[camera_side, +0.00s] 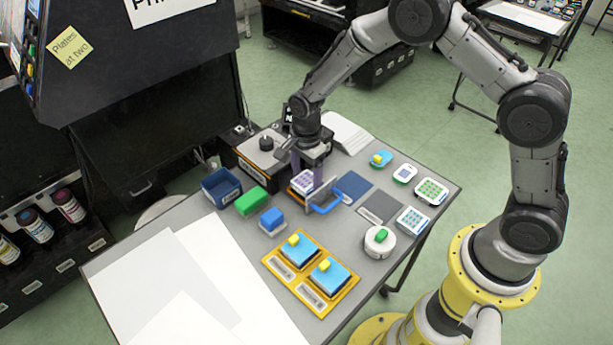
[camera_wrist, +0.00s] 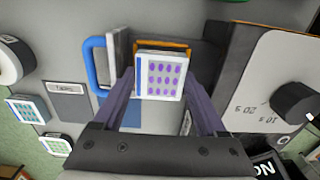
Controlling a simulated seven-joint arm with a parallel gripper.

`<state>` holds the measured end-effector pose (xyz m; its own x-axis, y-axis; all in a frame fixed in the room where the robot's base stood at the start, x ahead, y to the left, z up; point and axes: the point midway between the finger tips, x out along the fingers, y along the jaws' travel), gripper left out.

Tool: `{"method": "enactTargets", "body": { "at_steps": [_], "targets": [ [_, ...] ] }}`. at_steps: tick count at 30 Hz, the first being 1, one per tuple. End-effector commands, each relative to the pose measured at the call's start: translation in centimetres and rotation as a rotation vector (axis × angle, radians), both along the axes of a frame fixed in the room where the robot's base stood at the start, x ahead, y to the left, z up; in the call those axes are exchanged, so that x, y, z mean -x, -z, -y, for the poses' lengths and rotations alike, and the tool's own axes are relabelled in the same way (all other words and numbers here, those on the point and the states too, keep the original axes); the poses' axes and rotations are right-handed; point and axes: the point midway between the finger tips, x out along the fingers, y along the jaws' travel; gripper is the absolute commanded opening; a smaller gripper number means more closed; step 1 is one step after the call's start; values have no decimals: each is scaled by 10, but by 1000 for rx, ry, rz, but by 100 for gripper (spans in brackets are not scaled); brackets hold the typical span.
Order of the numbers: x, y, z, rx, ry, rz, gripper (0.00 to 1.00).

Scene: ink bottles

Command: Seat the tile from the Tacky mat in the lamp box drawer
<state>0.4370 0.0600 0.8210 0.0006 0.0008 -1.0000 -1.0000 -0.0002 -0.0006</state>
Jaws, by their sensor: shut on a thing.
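The tile (camera_wrist: 160,76) is white with purple dots and a blue stripe along one edge. My gripper (camera_wrist: 161,92) is shut on it, one finger at each side. The tile (camera_side: 302,183) also shows in the side view, under my gripper (camera_side: 303,172). It is at the open drawer, whose blue handle (camera_side: 325,197) sticks out to the right; the handle (camera_wrist: 97,62) is left of the tile in the wrist view. The lamp box (camera_side: 249,160) has a black knob. A grey mat (camera_wrist: 68,100) carries a small label, perhaps the Tacky mat. Whether the tile touches the drawer floor is unclear.
A blue mat (camera_side: 348,190) and the grey mat (camera_side: 380,208) lie bare right of the handle. Dotted tiles (camera_side: 413,220) stand at the right. An orange tray (camera_side: 312,307), a green block (camera_side: 252,201) and a blue bin (camera_side: 221,187) are nearby. White sheets cover the front left.

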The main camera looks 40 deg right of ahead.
Motion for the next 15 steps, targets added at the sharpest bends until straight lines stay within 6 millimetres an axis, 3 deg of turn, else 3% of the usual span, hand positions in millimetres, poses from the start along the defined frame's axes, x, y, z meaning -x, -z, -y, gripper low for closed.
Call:
{"method": "enactTargets", "body": {
  "at_steps": [15],
  "targets": [
    [0,4,0,0,0,1,10]
  ]
}}
